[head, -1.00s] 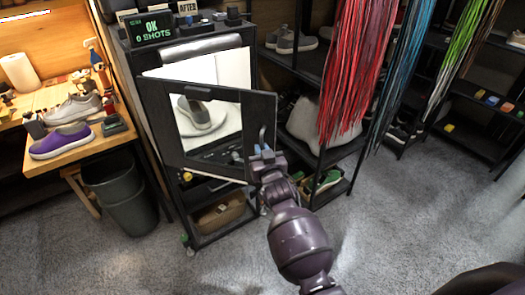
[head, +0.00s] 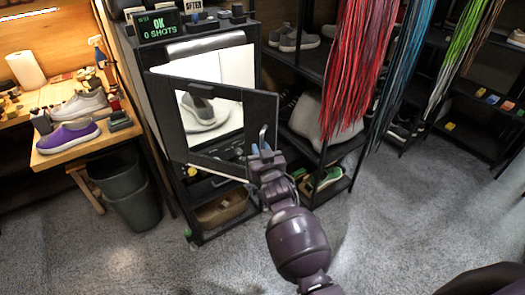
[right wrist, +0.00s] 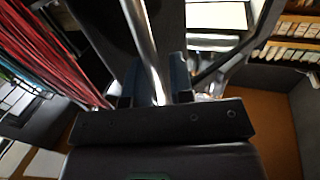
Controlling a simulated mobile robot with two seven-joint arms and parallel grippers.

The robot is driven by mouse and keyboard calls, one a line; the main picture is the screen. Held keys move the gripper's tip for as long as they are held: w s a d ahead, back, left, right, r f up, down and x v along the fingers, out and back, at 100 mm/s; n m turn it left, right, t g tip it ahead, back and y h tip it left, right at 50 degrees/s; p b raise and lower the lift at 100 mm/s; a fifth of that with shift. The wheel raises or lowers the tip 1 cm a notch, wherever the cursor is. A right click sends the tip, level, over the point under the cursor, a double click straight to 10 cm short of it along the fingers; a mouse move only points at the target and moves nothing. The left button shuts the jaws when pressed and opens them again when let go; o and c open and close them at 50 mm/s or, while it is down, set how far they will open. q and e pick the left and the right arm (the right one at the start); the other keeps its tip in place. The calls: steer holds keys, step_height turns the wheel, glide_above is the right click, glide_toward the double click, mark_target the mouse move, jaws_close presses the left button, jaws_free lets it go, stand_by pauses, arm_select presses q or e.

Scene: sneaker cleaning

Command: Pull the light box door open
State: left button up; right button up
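The light box (head: 205,48) is a dark cabinet with a lit white inside. Its framed door (head: 266,112) stands part open, swung out on its left side, with a clear window. A grey shoe (head: 198,108) on a white round stand shows through it. A metal bar handle (head: 263,136) is on the door's right part; it also shows in the right wrist view (right wrist: 138,20). My right gripper (head: 262,151) is at the handle's lower part. In the right wrist view its two blue-grey fingers (right wrist: 153,82) lie on either side of the bar, closed about it. My left gripper is out of view.
A wooden workbench (head: 62,158) with a purple shoe (head: 68,136) stands at the left, with a grey bin (head: 128,190) beside it. Shelves and hanging red laces (head: 350,70) are at the right. The grey floor in front is clear.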

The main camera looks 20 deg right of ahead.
steer(key=shift+o, duration=1.2)
steer(key=shift+w+a, duration=0.1)
steer(key=shift+a, duration=0.05)
steer(key=shift+d, duration=0.2)
steer(key=s, duration=1.1)
steer(key=shift+a, duration=0.4)
